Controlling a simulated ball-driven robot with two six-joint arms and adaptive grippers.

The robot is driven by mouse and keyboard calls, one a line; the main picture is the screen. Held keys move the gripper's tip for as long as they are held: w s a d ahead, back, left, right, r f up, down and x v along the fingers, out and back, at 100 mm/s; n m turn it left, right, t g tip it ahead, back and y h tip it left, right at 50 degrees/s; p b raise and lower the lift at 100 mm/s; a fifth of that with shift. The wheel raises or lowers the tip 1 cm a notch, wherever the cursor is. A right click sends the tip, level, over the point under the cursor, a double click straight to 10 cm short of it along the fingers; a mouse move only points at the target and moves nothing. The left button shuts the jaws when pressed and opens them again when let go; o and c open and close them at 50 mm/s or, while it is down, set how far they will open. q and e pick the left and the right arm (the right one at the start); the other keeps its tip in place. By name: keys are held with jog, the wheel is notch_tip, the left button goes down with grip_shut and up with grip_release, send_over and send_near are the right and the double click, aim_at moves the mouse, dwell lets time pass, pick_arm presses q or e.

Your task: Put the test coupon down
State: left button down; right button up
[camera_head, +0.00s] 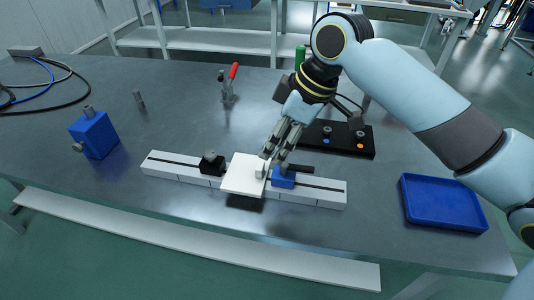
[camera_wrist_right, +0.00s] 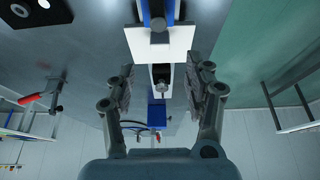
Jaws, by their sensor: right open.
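The test coupon, seen as a white square plate (camera_head: 243,178), lies across the white slotted rail (camera_head: 325,196), between a black block (camera_head: 211,163) and a blue block (camera_head: 284,178). A small grey grip piece (camera_head: 261,170) stands near its right edge. My right gripper (camera_head: 273,151) is over the coupon's right side, near the blue block. In the right wrist view the coupon (camera_wrist_right: 178,42) lies beyond my open fingers (camera_wrist_right: 163,82), with a visible gap on both sides. My fingers hide part of the blue block in the head view. My left gripper is not in view.
A blue tray (camera_head: 443,203) lies at the right. A black panel (camera_head: 338,138) with knobs is behind the rail. A red-handled clamp (camera_head: 231,80) stands at the back. A blue block with knobs (camera_head: 93,135) and cables (camera_head: 45,75) are at the left. The front left table is clear.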

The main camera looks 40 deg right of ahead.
jog(key=v, duration=0.4)
jog(key=shift+r, duration=0.3)
jog(key=shift+s+f, duration=0.1)
